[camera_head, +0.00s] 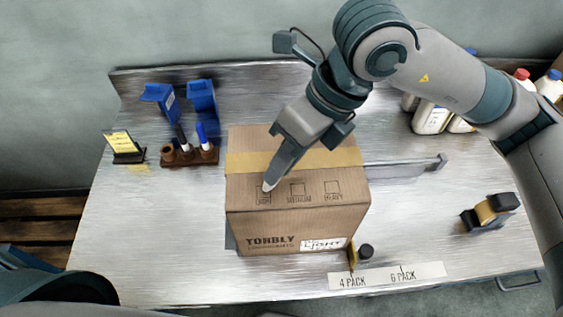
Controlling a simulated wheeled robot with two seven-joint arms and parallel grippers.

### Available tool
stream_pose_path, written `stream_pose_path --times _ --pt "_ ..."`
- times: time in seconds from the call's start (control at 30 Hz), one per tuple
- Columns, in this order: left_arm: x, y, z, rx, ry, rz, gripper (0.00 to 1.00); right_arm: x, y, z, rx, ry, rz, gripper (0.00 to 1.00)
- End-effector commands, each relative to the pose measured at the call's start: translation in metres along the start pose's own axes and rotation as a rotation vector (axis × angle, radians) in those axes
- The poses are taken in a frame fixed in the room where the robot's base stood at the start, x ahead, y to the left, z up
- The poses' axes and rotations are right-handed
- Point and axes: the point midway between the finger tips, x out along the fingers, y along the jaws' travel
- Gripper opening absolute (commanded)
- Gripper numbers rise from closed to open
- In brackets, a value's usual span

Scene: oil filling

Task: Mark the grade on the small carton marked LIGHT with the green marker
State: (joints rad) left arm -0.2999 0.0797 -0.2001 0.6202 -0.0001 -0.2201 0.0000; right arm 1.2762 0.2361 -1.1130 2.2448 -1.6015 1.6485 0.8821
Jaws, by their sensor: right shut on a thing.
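The small carton (298,222) stands on the metal bench. My right gripper (281,165) is over the carton, pointing down, shut on a marker (268,187). Only the marker's pale tip end shows, at the leftmost box; its colour is hidden. I cannot tell whether the tip touches the cardboard or has left a mark. My left gripper is out of view.
A brown holder (205,156) with a dark and a blue marker and an empty cup stands at left, by blue bins (202,97) and a yellow note stand (123,146). A tape dispenser (488,212) is at right, bottles (430,117) behind. A 4 PACK/6 PACK strip (385,277) lies in front.

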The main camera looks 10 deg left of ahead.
Motion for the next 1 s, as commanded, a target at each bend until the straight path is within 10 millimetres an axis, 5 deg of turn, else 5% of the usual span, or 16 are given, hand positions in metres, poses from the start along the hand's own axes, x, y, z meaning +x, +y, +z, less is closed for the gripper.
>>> stream_pose_path --times 1.0 --pt "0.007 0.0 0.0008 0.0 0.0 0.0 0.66 0.001 -0.0026 -0.0031 0.001 0.005 -0.002 0.0"
